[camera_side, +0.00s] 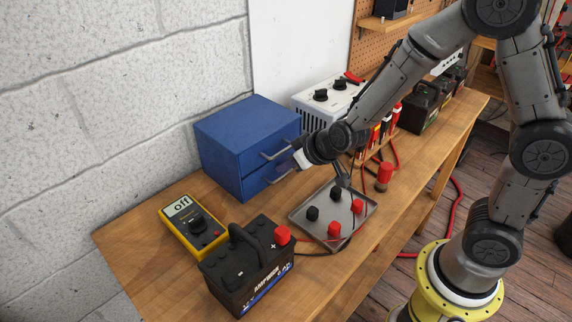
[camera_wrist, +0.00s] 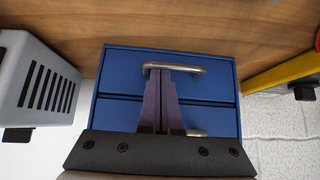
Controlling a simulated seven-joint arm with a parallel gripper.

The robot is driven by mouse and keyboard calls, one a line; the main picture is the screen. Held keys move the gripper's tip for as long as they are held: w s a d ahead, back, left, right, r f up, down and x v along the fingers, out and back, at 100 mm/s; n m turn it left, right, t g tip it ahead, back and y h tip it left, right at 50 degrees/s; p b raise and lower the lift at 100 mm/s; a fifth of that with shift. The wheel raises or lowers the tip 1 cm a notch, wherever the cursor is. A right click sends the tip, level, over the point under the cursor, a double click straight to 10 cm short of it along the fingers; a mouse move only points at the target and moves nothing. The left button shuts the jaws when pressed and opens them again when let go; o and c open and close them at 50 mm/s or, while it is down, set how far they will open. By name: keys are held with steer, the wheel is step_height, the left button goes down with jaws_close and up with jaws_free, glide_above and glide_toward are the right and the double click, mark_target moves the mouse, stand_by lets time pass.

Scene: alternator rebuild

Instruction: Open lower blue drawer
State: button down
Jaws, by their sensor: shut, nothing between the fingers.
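The blue drawer cabinet (camera_side: 232,140) stands on the bench against the wall, with two drawers, each with a metal bar handle. Both drawers look closed. The wrist view is upside down, so the lower blue drawer (camera_wrist: 118,72) is nearer the top of the picture, with its handle (camera_wrist: 190,68) across it. My gripper (camera_side: 300,158) is at the cabinet's front. In the wrist view my gripper (camera_wrist: 160,78) is shut and empty, its fingertips at the lower handle's bar. I cannot tell whether they touch it. The fingers partly cover the upper handle (camera_wrist: 196,133).
A yellow multimeter (camera_side: 194,228) and a black battery (camera_side: 245,268) stand left of a metal tray (camera_side: 300,215) holding red and black caps. A white power supply (camera_side: 314,104) stands right beside the cabinet. Bench before the drawers is partly clear, with the tray close by.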

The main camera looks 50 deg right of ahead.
steer(key=shift+s, duration=0.1)
steer(key=s, duration=1)
steer(key=shift+s, duration=0.25)
steer(key=shift+w, duration=0.1)
